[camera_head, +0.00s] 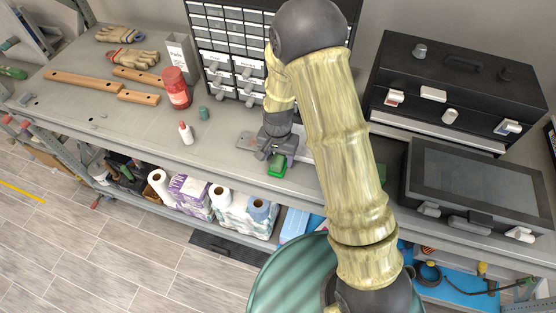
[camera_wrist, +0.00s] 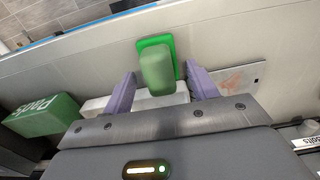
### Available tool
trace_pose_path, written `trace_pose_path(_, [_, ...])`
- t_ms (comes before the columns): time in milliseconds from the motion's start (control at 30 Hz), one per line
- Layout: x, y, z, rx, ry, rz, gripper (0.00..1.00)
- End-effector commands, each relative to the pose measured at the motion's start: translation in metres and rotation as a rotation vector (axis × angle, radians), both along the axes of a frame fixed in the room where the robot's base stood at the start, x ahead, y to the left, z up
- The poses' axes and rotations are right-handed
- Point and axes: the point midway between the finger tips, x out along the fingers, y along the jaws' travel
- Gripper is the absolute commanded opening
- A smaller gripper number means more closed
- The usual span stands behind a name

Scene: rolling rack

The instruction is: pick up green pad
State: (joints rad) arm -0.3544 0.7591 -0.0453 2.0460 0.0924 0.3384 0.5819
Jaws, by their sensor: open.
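The green pad (camera_head: 277,168) lies near the front edge of the workbench in the head view. In the wrist view the green pad (camera_wrist: 157,70) shows as a dull green block with a brighter green layer at its far side and edge. My gripper (camera_wrist: 159,76) is open, with one purple finger on each side of the pad's near end. Gaps show between the fingers and the pad. In the head view my gripper (camera_head: 279,157) points down just above the pad and partly hides it.
A pale bar (camera_wrist: 160,101) and a thin plate (camera_wrist: 236,80) lie close by. A green box marked "Pads" (camera_wrist: 42,115) is at left. A red jar (camera_head: 176,88), small white bottle (camera_head: 186,133) and drawer cabinet (camera_head: 232,50) stand left; a black toolbox (camera_head: 455,85) and screen (camera_head: 475,180) stand right.

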Motion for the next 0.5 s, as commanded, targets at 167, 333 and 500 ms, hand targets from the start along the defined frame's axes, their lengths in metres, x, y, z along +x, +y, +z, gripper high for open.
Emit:
trace_pose_path(167, [-0.0003, -0.0002, -0.0113, 0.0, 0.0, 0.0, 0.58])
trace_pose_path(333, [0.0, -0.0001, -0.0124, 0.001, -0.001, 0.0, 0.58])
trace_pose_path(500, [-0.0001, -0.0002, -0.0123, 0.0, -0.001, 0.0, 0.58])
